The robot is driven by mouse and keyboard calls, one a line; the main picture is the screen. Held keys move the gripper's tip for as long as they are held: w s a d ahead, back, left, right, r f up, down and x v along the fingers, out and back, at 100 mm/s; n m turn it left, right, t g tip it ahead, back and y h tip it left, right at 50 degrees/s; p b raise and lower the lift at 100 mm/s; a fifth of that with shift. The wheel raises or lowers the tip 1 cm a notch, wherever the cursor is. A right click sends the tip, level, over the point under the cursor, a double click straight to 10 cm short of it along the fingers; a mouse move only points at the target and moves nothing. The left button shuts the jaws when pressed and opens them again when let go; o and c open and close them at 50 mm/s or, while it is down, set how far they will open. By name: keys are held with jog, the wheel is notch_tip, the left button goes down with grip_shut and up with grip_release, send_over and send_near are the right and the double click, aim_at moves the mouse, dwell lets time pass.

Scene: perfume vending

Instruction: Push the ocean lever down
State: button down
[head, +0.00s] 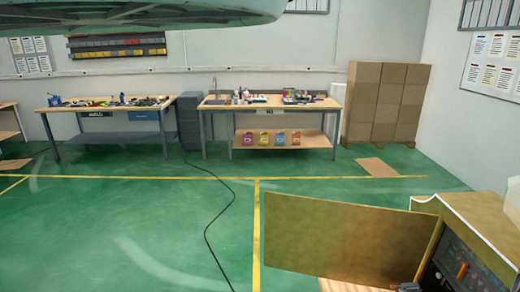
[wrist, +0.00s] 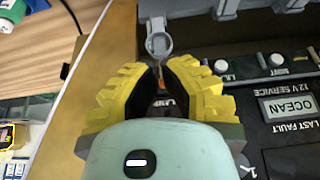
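In the wrist view, my gripper (wrist: 160,68) has yellow ribbed fingers with dark inner pads. Its tips are close together over a dark control panel (wrist: 262,140). A narrow gap between the pads shows a partly covered white label and a bit of orange. Whether the tips touch or grip anything is unclear. No ocean lever can be made out for certain. A grey ringed metal piece (wrist: 158,42) is just beyond the tips. My gripper is not visible in the head view.
White knobs (wrist: 222,67) line the panel right of the fingers. In the head view, the wooden cabinet (head: 465,205) stands at lower right, its wide board (head: 345,240) extending left. Workbenches (head: 270,103) stand at the back. The green floor between is mostly clear, with a black cable (head: 208,235).

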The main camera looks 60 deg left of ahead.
jog(key=shift+s+a+f, duration=0.4)
jog(key=shift+s+f, duration=0.05)
jog(key=shift+s, duration=0.2)
jog(key=shift+s+a+f, duration=0.35)
jog(key=shift+s+f, duration=0.15)
jog(key=shift+f, duration=0.1)
dwell(0.3)
jog(key=shift+s+a+f+b, duration=0.35)
jog(key=shift+s+f, duration=0.1)
jog(key=shift+f, duration=0.1)
jog(key=shift+s+a+f+b, duration=0.15)
jog(key=shift+s+f+b, duration=0.15)
jog(key=shift+f+b, duration=0.3)
